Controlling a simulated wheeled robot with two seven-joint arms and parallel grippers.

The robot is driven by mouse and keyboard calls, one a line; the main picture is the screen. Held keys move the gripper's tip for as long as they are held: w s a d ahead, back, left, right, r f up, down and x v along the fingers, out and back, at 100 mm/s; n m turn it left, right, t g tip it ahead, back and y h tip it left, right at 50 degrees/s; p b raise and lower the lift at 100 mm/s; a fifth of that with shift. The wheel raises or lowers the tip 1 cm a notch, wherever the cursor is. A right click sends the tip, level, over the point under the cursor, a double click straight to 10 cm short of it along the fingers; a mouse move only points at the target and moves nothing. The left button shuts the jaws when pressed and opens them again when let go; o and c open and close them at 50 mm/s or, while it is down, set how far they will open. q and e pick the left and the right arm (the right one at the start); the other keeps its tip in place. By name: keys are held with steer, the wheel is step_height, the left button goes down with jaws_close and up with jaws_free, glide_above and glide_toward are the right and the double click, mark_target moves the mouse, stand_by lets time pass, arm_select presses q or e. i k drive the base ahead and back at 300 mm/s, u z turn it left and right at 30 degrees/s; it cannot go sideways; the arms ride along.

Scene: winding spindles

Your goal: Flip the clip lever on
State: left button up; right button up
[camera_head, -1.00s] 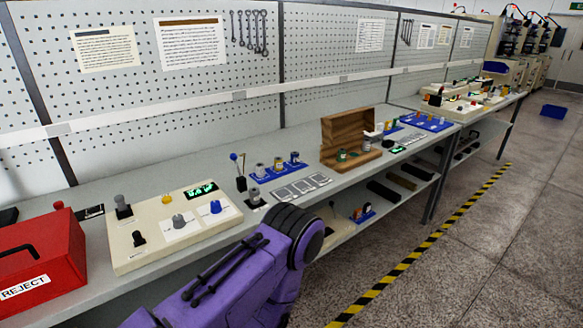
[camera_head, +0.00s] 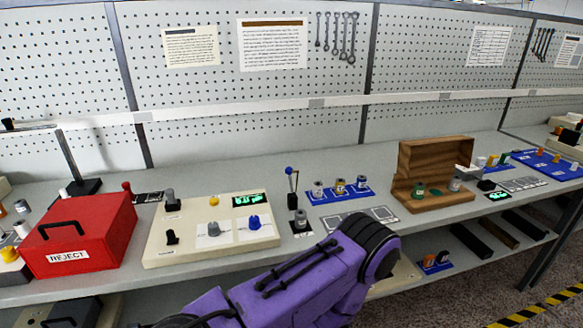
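A cream control panel (camera_head: 187,252) lies on the bench left of centre. A small black lever (camera_head: 172,237) stands at its front left corner, above a label too small to read. A grey and black switch (camera_head: 171,200) stands behind it. I cannot tell which one is the clip lever. The panel also has a grey knob (camera_head: 213,229), a blue knob (camera_head: 254,223), a yellow button (camera_head: 214,201) and a lit green display (camera_head: 254,199). A purple arm link of mine crosses the lower middle in front of the bench. Neither gripper is in view.
A red REJECT box (camera_head: 110,225) stands left of the panel. Right of it are a blue-ball stick (camera_head: 291,180), a blue tray (camera_head: 328,197) with several spools, and an open wooden box (camera_head: 435,165). The bench behind the panel is mostly clear.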

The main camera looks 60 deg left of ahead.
mark_target(289, 170)
steer(key=u, duration=0.65)
steer(key=i, duration=1.05)
steer(key=u, duration=0.9)
